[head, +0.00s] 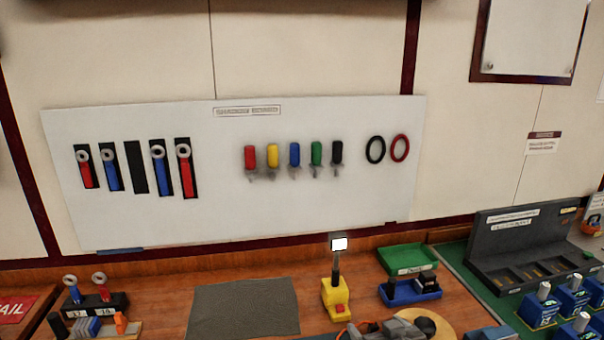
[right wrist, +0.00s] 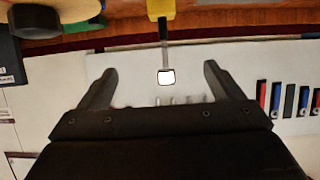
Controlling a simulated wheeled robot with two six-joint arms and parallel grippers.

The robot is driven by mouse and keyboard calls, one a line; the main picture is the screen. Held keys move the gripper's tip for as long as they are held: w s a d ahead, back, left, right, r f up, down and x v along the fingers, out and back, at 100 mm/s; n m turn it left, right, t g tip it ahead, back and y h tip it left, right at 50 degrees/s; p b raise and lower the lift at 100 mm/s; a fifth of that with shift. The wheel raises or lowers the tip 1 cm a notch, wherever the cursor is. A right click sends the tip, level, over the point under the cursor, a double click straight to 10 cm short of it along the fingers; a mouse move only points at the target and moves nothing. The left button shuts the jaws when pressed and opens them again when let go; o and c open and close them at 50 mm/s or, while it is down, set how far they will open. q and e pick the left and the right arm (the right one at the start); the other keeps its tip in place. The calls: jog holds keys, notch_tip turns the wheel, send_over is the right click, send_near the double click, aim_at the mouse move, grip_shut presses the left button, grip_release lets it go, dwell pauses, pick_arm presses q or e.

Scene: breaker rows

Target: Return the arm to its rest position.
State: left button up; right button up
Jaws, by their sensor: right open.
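My right gripper (head: 378,326) shows at the bottom edge of the head view, partly cut off, low over the front of the bench. In the right wrist view its two fingers (right wrist: 159,72) are spread apart with nothing held between them. That view looks upside down toward the wall board. A yellow stand with a lit white lamp (head: 338,290) is just beyond the gripper; its lamp (right wrist: 167,77) appears between the fingers, apart from them. My left gripper is not in view.
A green tray (head: 407,258) and blue holder (head: 400,296) stand right of the lamp. A dark mat (head: 243,308) lies clear at centre. Several blue devices (head: 575,297) crowd the right.

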jog(key=s+d+f+m+g+h, duration=0.1)
jog(key=s+d+f+g, duration=0.3)
jog(key=s, duration=0.8)
jog(key=s+d+f+m+g+h, duration=0.15)
jog(key=s+d+f, duration=0.35)
jog(key=s, duration=0.6)
jog(key=s+d+f+g+h, duration=0.25)
jog(key=s+d+g, duration=0.2)
jog(key=s, duration=0.75)
notch_tip(320, 180, down, 31)
jog(key=d+y+b, duration=0.1)
jog(key=d+b, duration=0.1)
jog(key=b, duration=0.4)
pick_arm(q)
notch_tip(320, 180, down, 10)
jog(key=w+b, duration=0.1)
jog(key=b, duration=0.3)
pick_arm(e)
jog(key=s+f+g, duration=0.1)
jog(key=s+f, duration=0.6)
jog(key=f, duration=0.3)
jog(key=s+a+f, duration=0.1)
jog(key=s+f, duration=0.6)
jog(key=f, duration=0.2)
jog(key=shift+s+f+g, duration=0.15)
jog(key=shift+f+g, duration=0.2)
jog(key=shift+g, duration=0.05)
